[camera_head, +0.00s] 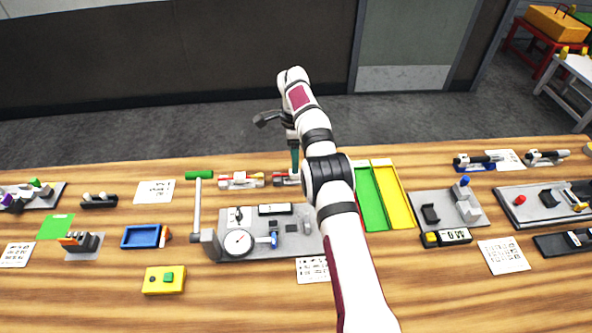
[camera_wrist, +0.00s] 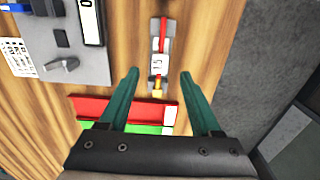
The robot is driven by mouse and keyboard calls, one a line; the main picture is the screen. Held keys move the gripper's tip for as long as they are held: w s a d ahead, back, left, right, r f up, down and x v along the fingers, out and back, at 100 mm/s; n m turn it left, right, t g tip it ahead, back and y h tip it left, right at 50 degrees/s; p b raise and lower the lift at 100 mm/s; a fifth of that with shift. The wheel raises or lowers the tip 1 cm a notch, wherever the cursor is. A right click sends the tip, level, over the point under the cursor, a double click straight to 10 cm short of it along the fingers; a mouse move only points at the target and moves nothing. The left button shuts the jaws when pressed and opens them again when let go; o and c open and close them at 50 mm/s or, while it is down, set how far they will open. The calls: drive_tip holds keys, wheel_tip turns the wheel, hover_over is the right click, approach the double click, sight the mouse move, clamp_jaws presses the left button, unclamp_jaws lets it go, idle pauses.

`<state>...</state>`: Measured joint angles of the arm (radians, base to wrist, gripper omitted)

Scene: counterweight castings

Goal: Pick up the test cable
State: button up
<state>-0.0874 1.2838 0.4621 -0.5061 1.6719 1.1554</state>
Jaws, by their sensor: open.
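No thing is clearly marked as the test cable. A small grey holder with a red piece, a white label and a yellow end (camera_wrist: 159,62) lies ahead, between my fingertips in the wrist view; the red piece may be a cable or a plug. In the head view a similar red and grey piece (camera_head: 284,178) shows beside my fingers, partly hidden by my arm. Another red, yellow and grey piece (camera_head: 241,181) lies to its left. My gripper (camera_wrist: 160,74) has its two teal fingers wide apart with nothing between them.
A green tray (camera_head: 372,204) and a yellow tray (camera_head: 396,198) lie right of my arm; a red tray (camera_wrist: 120,107) shows in the wrist view. A grey plate with a dial gauge (camera_head: 221,253) lies nearer. A green-handled rod (camera_head: 197,205) stands to its left.

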wheel_tip(320, 180, down, 5)
drive_tip(key=shift+f, duration=0.15)
clamp_jaws()
